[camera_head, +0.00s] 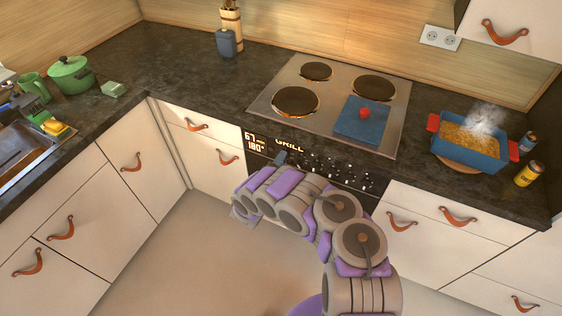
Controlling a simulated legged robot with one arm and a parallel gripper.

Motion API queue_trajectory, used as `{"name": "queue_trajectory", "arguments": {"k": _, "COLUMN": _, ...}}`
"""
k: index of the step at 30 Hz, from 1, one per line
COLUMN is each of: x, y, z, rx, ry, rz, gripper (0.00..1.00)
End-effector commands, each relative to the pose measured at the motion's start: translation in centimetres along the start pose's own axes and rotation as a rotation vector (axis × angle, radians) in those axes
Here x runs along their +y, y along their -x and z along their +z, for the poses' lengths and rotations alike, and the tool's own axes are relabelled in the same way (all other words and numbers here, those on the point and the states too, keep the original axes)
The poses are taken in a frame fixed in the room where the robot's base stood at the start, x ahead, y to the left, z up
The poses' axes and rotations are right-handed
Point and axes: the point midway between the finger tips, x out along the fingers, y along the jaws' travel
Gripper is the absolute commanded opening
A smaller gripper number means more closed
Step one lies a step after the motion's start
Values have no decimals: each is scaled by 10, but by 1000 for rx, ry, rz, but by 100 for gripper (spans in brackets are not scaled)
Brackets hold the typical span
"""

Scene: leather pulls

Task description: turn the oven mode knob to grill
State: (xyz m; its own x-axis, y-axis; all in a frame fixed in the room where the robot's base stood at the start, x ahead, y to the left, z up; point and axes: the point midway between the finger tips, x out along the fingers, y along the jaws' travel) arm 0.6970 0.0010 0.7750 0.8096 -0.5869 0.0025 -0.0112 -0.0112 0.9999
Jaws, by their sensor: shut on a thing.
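The black oven control panel (335,172) is set in the counter front below the hob. Its lit display (289,145) shows the word GRILL, with 180° and another number to the left. Several small knobs and white marks run along the panel to the right. My arm reaches up from the bottom, and my gripper (280,158) is at the left part of the panel, just below the display. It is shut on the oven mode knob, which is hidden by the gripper. The knob's angle cannot be seen.
Above the panel is a hob (330,98) with several burners, a blue board (362,125) and a red knob-like thing on it. A steaming blue dish (472,150) stands at right. Drawers with leather pulls flank the oven. The floor (200,240) at left is clear.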

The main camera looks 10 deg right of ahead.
Motion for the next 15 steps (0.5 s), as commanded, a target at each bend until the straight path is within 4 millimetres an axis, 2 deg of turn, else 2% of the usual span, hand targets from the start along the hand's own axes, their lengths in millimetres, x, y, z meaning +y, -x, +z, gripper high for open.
{"name": "queue_trajectory", "arguments": {"k": 1, "x": -7, "y": 2, "z": 3, "rx": -3, "ry": 6, "rz": -14, "gripper": 10}}
{"name": "queue_trajectory", "arguments": {"k": 3, "x": -7, "y": 2, "z": 3, "rx": -4, "ry": 6, "rz": -15, "gripper": 10}}
{"name": "queue_trajectory", "arguments": {"k": 4, "x": -7, "y": 2, "z": 3, "rx": -4, "ry": 6, "rz": -15, "gripper": 41}}
{"name": "queue_trajectory", "arguments": {"k": 11, "x": -4, "y": 2, "z": 3, "rx": -3, "ry": 4, "rz": -9, "gripper": 63}}
{"name": "queue_trajectory", "arguments": {"k": 15, "x": -2, "y": 1, "z": 2, "rx": -3, "ry": 3, "rz": -6, "gripper": 64}}
